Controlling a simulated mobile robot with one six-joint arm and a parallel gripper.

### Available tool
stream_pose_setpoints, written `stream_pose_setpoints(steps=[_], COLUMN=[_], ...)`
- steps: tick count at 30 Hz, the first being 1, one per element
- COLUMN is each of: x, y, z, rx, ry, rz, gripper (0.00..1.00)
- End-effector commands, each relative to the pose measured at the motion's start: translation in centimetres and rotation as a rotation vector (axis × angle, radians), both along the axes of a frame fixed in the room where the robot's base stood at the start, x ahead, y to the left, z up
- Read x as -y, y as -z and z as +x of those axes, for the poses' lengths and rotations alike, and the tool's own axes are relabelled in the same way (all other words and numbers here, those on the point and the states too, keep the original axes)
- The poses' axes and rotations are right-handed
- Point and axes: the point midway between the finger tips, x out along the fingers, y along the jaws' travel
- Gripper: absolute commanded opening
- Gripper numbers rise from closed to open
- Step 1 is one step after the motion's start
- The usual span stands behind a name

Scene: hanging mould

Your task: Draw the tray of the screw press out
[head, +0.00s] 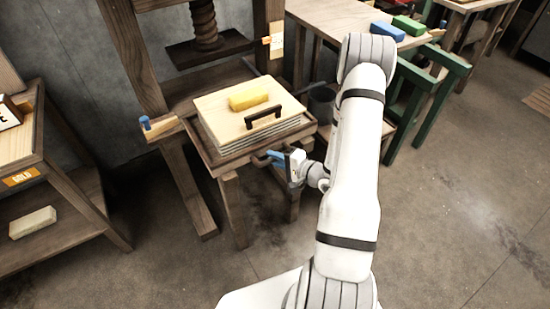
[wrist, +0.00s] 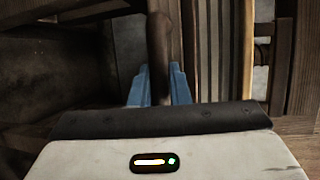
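The tray (head: 212,156) of the screw press is a dark wooden frame that juts forward from under the press plate (head: 208,48). A stack of pale sheets lies in it, topped by a light board (head: 215,107) with a black handle and a yellow block (head: 248,95). My gripper (head: 274,159) is at the tray's front side, low down. In the wrist view its blue fingers (wrist: 159,88) stand on both sides of a dark bar, the tray handle (wrist: 158,45), and appear to touch it. The fingertips are partly hidden by the bar.
A shelf unit (head: 70,180) with a pale block stands at the left. A table (head: 325,15) with blue and green blocks is at the back right, beside a green trestle (head: 425,85). The floor (head: 450,220) at the front right is clear.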

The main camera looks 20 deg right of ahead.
Motion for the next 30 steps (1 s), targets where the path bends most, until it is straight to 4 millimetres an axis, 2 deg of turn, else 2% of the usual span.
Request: stream_pose_setpoints(steps=[3, 13, 24, 30], x=[-0.1, 0.4, 3.4, 4.2], y=[0.1, -0.1, -1.1, -1.4], z=[-0.1, -0.5, -5.0, -6.3], rx=[-0.003, -0.002, -0.002, -0.003], ry=[-0.003, 0.003, 0.003, 0.001], rz=[0.001, 0.0, 0.001, 0.001], gripper=[0.25, 0.25, 0.25, 0.25])
